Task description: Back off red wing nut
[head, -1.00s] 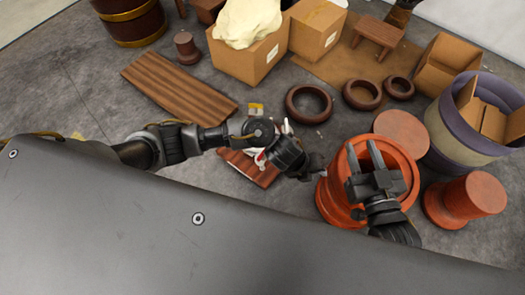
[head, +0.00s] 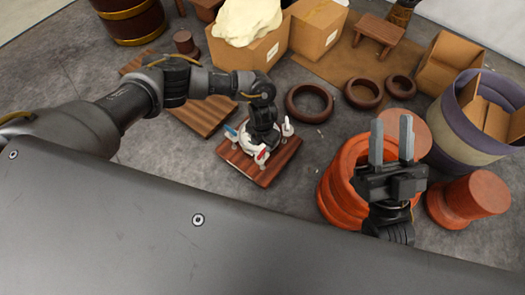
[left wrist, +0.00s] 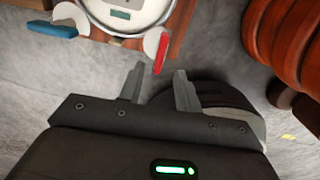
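A white round fixture (left wrist: 128,12) sits on a reddish wooden board (head: 282,165) on the floor. Its red wing nut (head: 262,156) is on the near side in the head view. In the left wrist view the red wing (left wrist: 162,53) points toward my fingertips. A blue wing nut (head: 230,131) sits at the left, and it also shows in the left wrist view (left wrist: 50,29). My left gripper (left wrist: 158,72) is open and empty, its tips just short of the red wing. My right gripper (head: 391,125) is open and empty above an orange drum.
The ribbed orange drum (head: 338,185) stands right of the board. Dark rings (head: 309,103), a striped plank (head: 200,112) and cardboard boxes (head: 247,60) lie behind. A purple-rimmed tub (head: 460,125) stands at the right. Grey floor is bare left of the board.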

